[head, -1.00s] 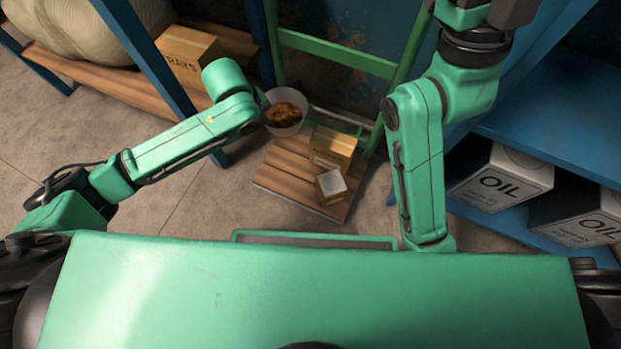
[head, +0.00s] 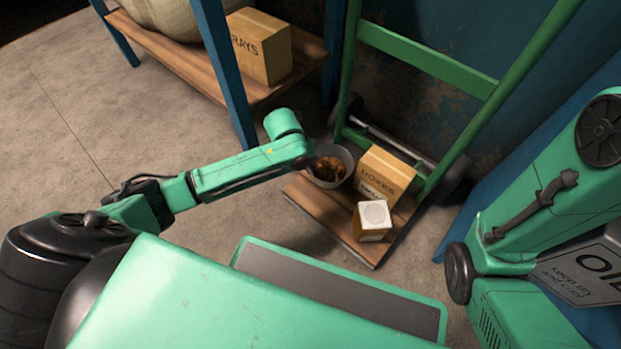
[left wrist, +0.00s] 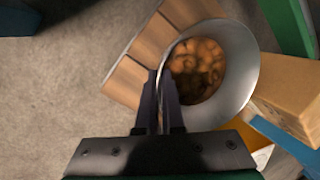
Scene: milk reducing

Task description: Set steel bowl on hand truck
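The steel bowl (head: 344,156), holding brown lumps, is at the back left corner of the hand truck's wooden platform (head: 318,203). The hand truck has a green frame (head: 428,60). My left gripper (head: 313,162) is at the bowl's left rim. In the left wrist view its two fingers (left wrist: 164,100) are close together with the near rim of the bowl (left wrist: 238,75) between them. The wooden slats (left wrist: 130,82) show beside and beneath the bowl. I cannot tell whether the bowl's base touches the platform. My right gripper is out of view.
A cardboard box (head: 385,172) and a smaller white-topped box (head: 373,222) stand on the platform, right of the bowl. A shelf with a carton (head: 262,48) is at the back left. The floor at left is clear.

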